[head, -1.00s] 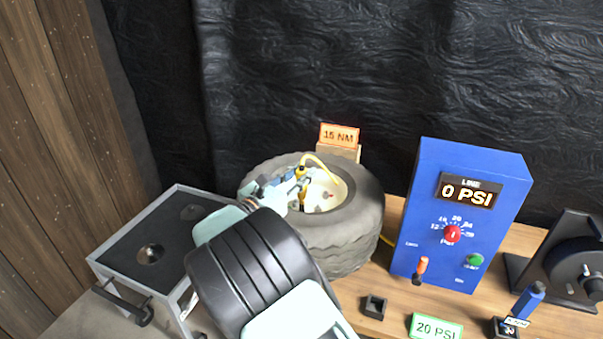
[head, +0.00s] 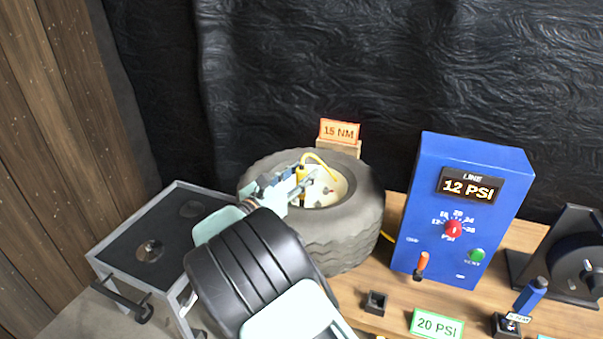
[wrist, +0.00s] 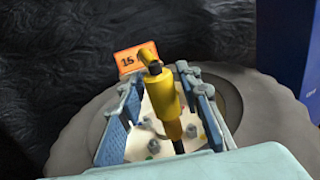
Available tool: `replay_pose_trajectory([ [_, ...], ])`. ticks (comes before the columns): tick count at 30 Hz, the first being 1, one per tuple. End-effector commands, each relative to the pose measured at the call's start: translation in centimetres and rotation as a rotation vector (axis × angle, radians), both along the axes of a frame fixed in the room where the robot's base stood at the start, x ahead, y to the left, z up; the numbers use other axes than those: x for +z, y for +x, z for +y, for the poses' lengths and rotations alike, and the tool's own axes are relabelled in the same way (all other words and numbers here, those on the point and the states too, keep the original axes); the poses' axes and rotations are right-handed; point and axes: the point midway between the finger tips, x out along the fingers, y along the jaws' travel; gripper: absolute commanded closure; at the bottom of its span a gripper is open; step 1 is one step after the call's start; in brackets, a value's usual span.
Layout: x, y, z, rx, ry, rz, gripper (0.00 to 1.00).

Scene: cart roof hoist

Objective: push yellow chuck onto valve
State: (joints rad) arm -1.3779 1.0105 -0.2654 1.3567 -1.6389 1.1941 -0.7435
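The yellow chuck (wrist: 160,98) stands nearly upright over the pale wheel hub (wrist: 145,140) in the wrist view, its dark lower end pointing down into the hub. It also shows in the head view (head: 301,174), with a yellow hose curving from its top. My gripper (wrist: 160,85) has one blue-padded finger on each side of the chuck, with visible gaps, so it looks open around it. In the head view my gripper (head: 294,184) reaches over the tire (head: 345,235) from the left. The valve is hidden, so I cannot tell whether the chuck is seated on it.
A blue box (head: 430,210) right of the tire shows LINE 12 PSI, with a red knob, a green button and an orange-tipped lever. An orange 15 NM sign (head: 339,131) stands behind the tire. A grey cart (head: 120,245) is at left, and a 20 PSI sign (head: 437,325) in front.

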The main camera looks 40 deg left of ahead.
Motion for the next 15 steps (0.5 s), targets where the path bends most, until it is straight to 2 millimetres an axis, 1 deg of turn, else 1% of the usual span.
replay_pose_trajectory([
  [2,0.0,0.0,0.0,0.0,0.001,-0.001,0.59],
  [10,0.1,-0.1,0.0,0.0,0.001,0.0,0.59],
  [13,0.1,-0.7,0.1,0.002,0.0,-0.001,0.59],
  [15,0.1,-1.7,0.2,0.003,0.0,0.0,0.59],
])
